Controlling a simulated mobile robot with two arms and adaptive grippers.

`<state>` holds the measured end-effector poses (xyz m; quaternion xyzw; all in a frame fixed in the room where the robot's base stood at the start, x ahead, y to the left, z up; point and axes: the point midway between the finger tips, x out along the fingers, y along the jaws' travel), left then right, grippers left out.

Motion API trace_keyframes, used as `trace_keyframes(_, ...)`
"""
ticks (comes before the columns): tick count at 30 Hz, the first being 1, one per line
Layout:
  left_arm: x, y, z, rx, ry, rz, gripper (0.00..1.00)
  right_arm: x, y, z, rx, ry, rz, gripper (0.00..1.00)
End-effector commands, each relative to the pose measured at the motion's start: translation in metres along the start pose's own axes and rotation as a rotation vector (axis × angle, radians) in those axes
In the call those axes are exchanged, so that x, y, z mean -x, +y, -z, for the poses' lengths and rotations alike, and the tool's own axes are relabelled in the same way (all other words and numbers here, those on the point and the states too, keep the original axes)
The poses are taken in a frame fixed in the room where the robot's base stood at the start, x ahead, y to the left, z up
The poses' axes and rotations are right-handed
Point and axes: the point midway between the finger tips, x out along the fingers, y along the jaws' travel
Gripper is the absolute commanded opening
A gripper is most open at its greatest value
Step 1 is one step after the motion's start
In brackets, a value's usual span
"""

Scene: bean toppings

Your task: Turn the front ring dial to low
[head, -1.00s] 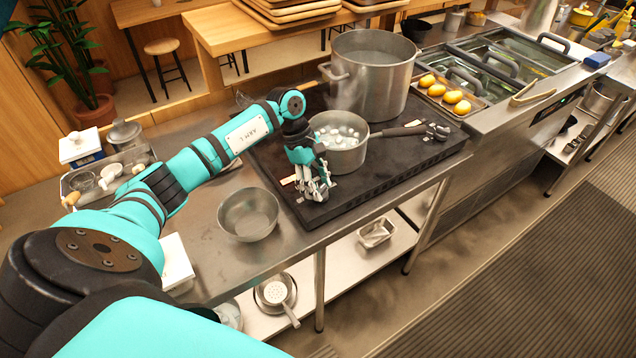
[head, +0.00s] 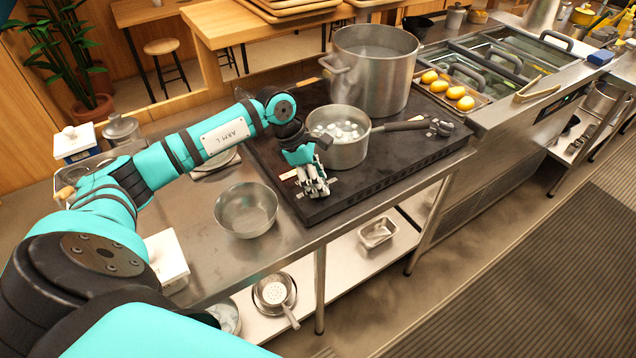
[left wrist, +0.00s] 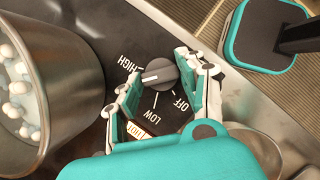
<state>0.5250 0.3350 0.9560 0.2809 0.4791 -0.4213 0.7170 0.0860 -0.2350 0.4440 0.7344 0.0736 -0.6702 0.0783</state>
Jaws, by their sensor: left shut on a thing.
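The front ring dial (left wrist: 159,74) is a dark round knob with a white pointer line, seen in the left wrist view. Its panel reads HIGH, LOW and OFF; the pointer faces left, toward the HIGH side and away from LOW and OFF. My left gripper (left wrist: 158,68) is shut on the dial, one finger at each side. In the head view the left gripper (head: 315,186) is at the front left corner of the black stove (head: 370,178) and hides the dial. My right gripper is not in view.
A saucepan of white pieces (head: 350,154) stands close behind the left gripper, its handle pointing right. A large steel pot (head: 372,85) is behind it. An empty metal bowl (head: 246,212) sits left of the stove. A tray of yellow items (head: 483,100) lies at right.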

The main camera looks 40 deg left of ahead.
Motion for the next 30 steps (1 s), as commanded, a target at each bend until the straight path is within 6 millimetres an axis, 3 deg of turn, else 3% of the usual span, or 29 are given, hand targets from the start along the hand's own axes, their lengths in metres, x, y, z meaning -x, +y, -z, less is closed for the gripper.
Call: trace_keyframes(30,-0.002,-0.004,-0.003,0.833,-0.003,-0.350,0.08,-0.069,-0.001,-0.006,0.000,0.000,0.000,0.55)
